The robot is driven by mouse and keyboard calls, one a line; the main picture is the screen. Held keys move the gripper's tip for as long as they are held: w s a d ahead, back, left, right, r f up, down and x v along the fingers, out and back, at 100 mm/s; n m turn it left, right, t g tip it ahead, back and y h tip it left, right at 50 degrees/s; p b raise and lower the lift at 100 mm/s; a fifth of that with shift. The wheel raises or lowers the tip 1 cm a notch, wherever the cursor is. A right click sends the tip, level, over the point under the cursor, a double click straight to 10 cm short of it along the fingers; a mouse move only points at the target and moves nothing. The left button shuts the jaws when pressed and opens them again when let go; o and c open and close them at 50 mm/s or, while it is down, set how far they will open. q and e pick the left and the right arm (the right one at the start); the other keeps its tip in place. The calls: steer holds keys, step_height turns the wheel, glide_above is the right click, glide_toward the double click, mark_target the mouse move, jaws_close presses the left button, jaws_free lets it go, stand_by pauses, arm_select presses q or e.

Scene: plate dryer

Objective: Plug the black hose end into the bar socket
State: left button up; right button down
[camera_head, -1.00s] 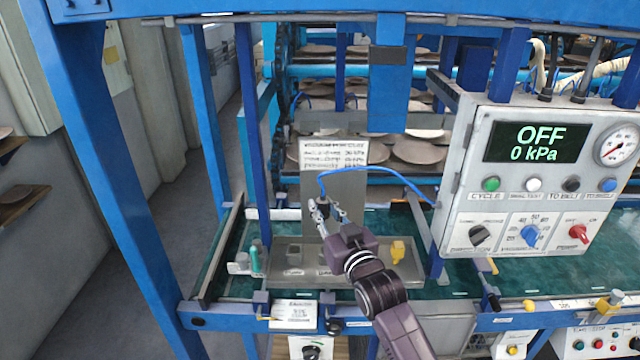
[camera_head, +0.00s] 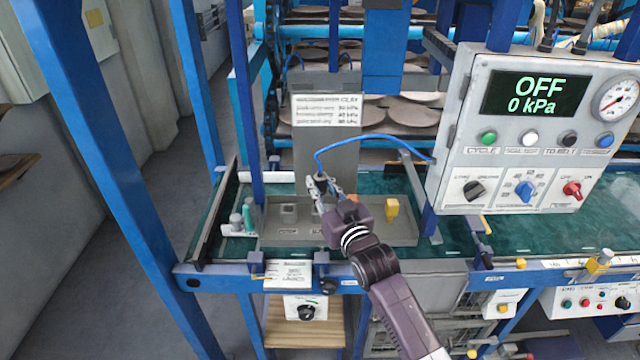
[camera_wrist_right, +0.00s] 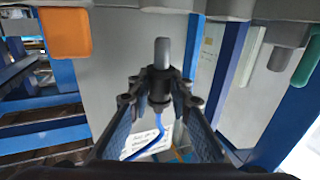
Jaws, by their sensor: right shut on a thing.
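The black hose end (camera_head: 320,184) is held by my right gripper (camera_head: 328,197) above the grey tray (camera_head: 385,234). In the right wrist view, the fingers of my right gripper (camera_wrist_right: 160,92) are shut around the black hose end (camera_wrist_right: 160,88), and a grey tip sticks out past them. The blue hose (camera_head: 375,138) arcs from the hose end to the control box; it also shows in the wrist view (camera_wrist_right: 145,150). I cannot pick out the bar socket with certainty. My left gripper is out of view.
A yellow piece (camera_head: 392,208) and a grey block (camera_head: 289,213) stand in the tray. A green bottle (camera_head: 249,216) is at its left. A printed card (camera_head: 327,110) is on the upright plate behind. The control box (camera_head: 540,130) reads OFF, 0 kPa. Blue posts (camera_head: 245,110) flank the left.

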steer(key=shift+f+b, duration=0.9)
steer(key=shift+f, duration=0.45)
steer(key=shift+f+b, duration=0.3)
steer(key=shift+f, duration=0.25)
steer(key=shift+f+b, duration=0.3)
steer(key=shift+f, duration=0.25)
steer(key=c, duration=1.7)
jaws_free()
